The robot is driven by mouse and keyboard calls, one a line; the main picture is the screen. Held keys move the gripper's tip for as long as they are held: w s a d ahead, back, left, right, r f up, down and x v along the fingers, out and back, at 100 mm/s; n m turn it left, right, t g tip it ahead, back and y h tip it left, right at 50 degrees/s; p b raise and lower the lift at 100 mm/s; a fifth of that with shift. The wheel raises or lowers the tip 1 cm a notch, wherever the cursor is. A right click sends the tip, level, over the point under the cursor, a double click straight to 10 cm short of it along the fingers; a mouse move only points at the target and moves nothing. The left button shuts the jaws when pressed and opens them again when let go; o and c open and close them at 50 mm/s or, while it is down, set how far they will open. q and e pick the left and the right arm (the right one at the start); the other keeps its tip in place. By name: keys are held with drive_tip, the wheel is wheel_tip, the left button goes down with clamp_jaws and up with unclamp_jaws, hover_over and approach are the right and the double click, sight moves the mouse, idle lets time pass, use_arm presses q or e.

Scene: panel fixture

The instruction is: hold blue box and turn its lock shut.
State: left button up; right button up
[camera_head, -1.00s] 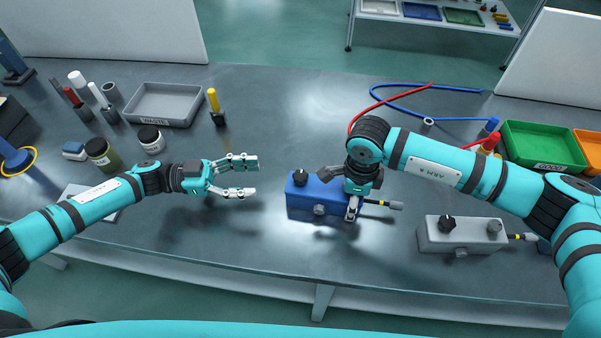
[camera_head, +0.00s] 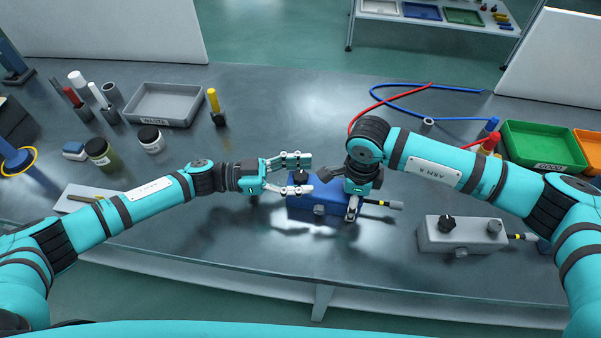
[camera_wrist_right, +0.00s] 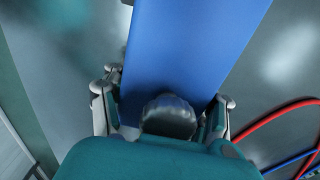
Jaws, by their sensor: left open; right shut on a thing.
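The blue box (camera_head: 325,196) lies on the bench in the middle of the head view. My right gripper (camera_head: 354,206) is shut across the box's right end from above. In the right wrist view the blue box (camera_wrist_right: 195,50) runs between the two fingers, with a dark round knob (camera_wrist_right: 168,116) near the palm. My left gripper (camera_head: 305,175) is open over the box's left end, its fingers on either side of the dark top knob (camera_head: 299,177), which is mostly hidden. I cannot tell whether they touch it. A grey knob (camera_head: 319,210) is on the box's front face.
A similar grey box (camera_head: 462,235) with a black knob stands to the right. Red and blue hoses (camera_head: 400,90) lie behind my right arm. A grey waste tray (camera_head: 163,103), jars and a yellow-handled tool (camera_head: 215,106) stand at the back left. The front middle of the bench is clear.

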use_arm(q)
drive_tip(key=shift+c, duration=0.2)
clamp_jaws()
drive_tip(key=shift+w+m+g, duration=0.15)
drive_tip(key=shift+m+g, duration=0.55)
drive_tip(key=shift+g, duration=0.4)
drive_tip(key=m+g, duration=0.3)
drive_tip(key=g, duration=0.1)
drive_tip(key=shift+g+y, duration=0.3)
drive_tip(key=shift+f+m+g+y, duration=0.1)
drive_tip(key=shift+m+g+y, duration=0.7)
drive_tip(key=shift+m+g, duration=0.8)
drive_tip(key=shift+a+m+g+y, duration=0.15)
drive_tip(key=shift+m+g+y, duration=0.7)
drive_tip(key=shift+g, duration=0.65)
